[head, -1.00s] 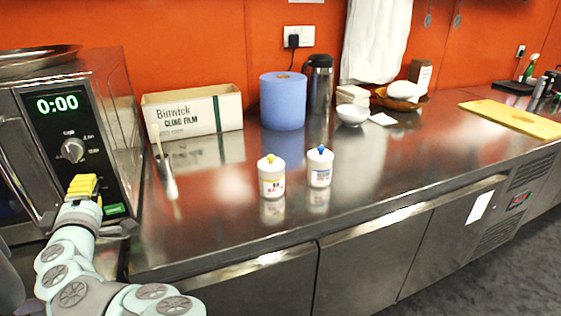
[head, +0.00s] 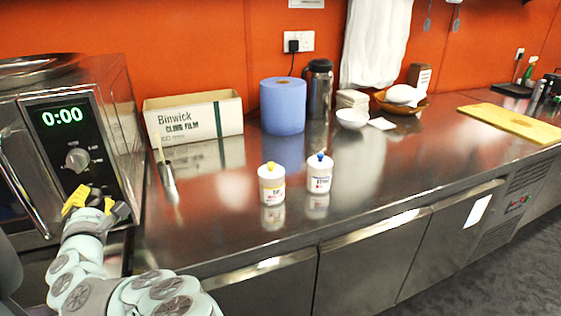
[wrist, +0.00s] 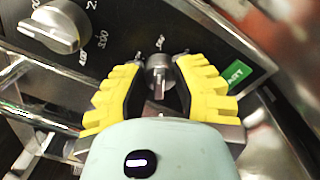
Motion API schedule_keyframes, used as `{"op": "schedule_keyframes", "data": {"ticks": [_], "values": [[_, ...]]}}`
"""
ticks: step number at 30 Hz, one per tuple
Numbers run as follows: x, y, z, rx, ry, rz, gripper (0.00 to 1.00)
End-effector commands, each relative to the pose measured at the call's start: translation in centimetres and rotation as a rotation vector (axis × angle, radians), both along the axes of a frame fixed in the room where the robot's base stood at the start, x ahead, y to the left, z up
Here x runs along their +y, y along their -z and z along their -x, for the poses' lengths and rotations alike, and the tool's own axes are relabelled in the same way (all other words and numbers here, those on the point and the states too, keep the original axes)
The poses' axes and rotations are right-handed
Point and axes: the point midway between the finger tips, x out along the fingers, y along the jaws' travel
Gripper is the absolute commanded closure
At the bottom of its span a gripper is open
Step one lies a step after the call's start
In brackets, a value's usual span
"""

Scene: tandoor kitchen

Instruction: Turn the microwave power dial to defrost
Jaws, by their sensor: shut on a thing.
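The microwave (head: 112,120) stands at the left of the counter, its display reading 0:00. Its upper dial (head: 77,160) is free; this large silver knob with number marks also shows at the top left of the wrist view (wrist: 58,27). A smaller lower dial (wrist: 160,72) sits between my yellow fingertips. My gripper (head: 88,198) is at the lower panel, shut on this lower dial, which it hides in the head view. The dial's pointer ridge looks about upright in the wrist view. The marks around it are too blurred to read.
A green START button (wrist: 236,74) lies just right of my fingers in the wrist view. The microwave door handle (head: 22,190) is left of the panel. A brush (head: 167,180), two white bottles (head: 271,184) (head: 318,174) and a cling film box (head: 194,118) stand on the counter.

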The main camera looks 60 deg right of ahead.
Motion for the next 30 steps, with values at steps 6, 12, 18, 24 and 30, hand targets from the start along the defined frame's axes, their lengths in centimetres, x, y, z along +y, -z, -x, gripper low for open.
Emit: {"op": "schedule_keyframes", "data": {"ticks": [6,12,18,24,30], "values": [[-0.07,0.18,0.05,0.036,0.002,0.043,1.00],[-0.11,0.19,0.05,0.042,0.003,0.054,1.00],[-0.12,0.18,0.05,0.042,0.003,0.054,1.00],[-0.11,0.13,0.04,0.040,0.003,0.054,0.59],[-0.05,0.05,0.01,0.038,0.001,0.055,0.39]]}}
